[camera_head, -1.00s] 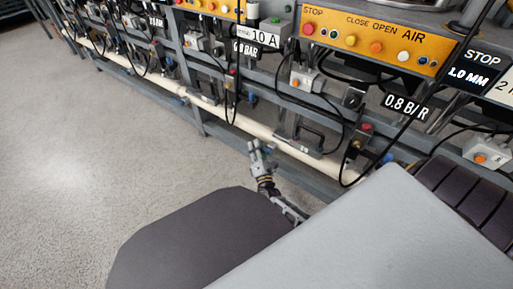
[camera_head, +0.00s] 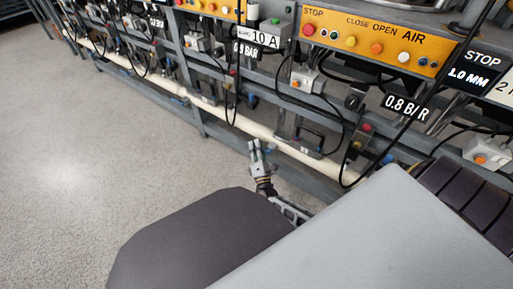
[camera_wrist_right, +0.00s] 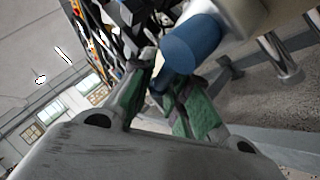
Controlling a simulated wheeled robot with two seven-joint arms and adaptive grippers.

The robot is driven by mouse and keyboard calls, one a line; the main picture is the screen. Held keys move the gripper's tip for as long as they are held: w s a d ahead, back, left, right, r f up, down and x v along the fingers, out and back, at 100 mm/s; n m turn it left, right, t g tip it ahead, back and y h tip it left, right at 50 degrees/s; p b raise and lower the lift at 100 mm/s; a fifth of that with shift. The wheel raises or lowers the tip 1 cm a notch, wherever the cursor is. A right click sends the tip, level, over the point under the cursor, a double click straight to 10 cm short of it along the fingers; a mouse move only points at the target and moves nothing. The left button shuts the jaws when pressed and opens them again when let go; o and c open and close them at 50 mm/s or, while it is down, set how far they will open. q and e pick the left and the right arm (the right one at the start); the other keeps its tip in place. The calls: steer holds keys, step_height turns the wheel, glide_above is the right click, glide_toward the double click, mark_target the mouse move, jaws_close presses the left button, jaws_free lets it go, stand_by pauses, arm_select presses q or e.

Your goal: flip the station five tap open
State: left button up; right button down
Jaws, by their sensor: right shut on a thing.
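The blue tap handle (camera_wrist_right: 193,45) shows large in the right wrist view, beside a pale round pipe (camera_wrist_right: 250,15). My right gripper (camera_wrist_right: 165,95) has green fingertips, closed around a dark bluish part just below the wide blue end. In the head view my right gripper (camera_head: 256,148) is at the front of the rack, low by the cream pipe (camera_head: 225,112). The tap is small and mostly hidden there, and I cannot read a station number on it. My left gripper is not in view.
A yellow control panel (camera_head: 375,42) with buttons sits on the rack above. Black cables (camera_head: 340,160) hang to the right of my gripper. A grey lower rail (camera_head: 220,133) runs behind it. The floor (camera_head: 110,150) at the left is clear.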

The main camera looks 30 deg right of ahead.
steer(key=shift+r+m+t+h, duration=0.4)
steer(key=shift+r+m+h, duration=0.1)
steer(key=shift+m, duration=0.3)
steer(key=c, duration=1.5)
jaws_free()
steer(key=shift+f+n, duration=0.25)
steer(key=shift+n, duration=0.05)
